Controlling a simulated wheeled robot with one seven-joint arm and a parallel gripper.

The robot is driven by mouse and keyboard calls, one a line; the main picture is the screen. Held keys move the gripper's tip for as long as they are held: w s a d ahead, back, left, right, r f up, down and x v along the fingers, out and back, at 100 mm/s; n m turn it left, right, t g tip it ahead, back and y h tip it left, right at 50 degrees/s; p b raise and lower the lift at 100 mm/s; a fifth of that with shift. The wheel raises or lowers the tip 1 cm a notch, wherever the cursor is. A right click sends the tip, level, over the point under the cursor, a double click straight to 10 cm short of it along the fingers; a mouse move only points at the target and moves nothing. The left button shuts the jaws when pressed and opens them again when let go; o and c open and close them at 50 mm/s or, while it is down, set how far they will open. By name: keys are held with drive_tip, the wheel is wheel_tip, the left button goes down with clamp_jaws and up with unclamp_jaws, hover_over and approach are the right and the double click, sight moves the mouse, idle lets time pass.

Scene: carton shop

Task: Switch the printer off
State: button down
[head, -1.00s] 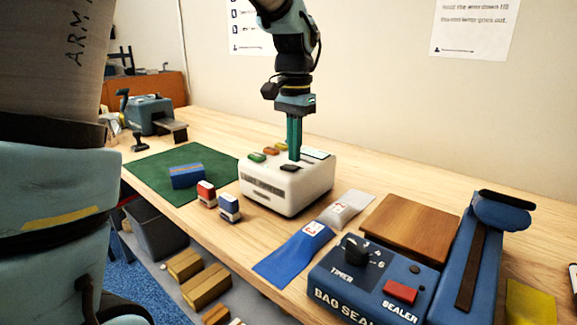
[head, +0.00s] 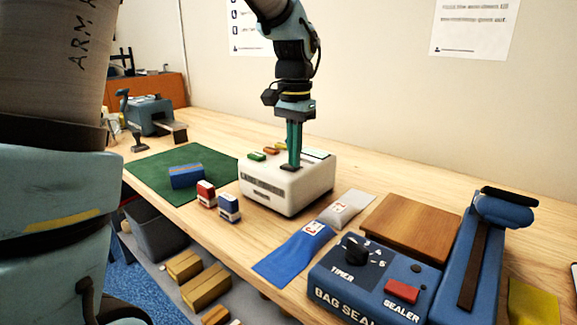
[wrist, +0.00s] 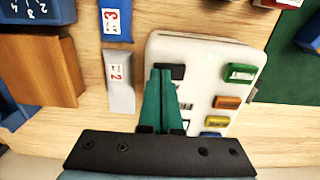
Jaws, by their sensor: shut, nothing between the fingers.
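The printer (head: 300,192) is a white box with dark lettering on its front, standing on the wooden table. Its top has coloured buttons and a black part near the front edge. In the wrist view the printer (wrist: 203,78) shows green, orange, yellow and blue buttons in a row, and the black part (wrist: 177,71) at the fingertips. My gripper (head: 291,167) is shut and empty, pointing down with its teal fingertips at the black part. The fingers (wrist: 163,72) hide much of that part, so I cannot tell its position or whether they press it.
A blue bag sealer (head: 375,282), a brown wooden block (head: 408,230) and blue and grey pouches lie right of the printer. Red and blue stamps (head: 229,208) stand at its left front. A green mat (head: 150,172) bears a blue block. The table behind the printer is clear.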

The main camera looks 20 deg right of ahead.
drive_tip(key=shift+f, duration=0.15)
wheel_tip(320, 180, up, 7)
drive_tip(key=p, duration=0.6)
idle(0.4)
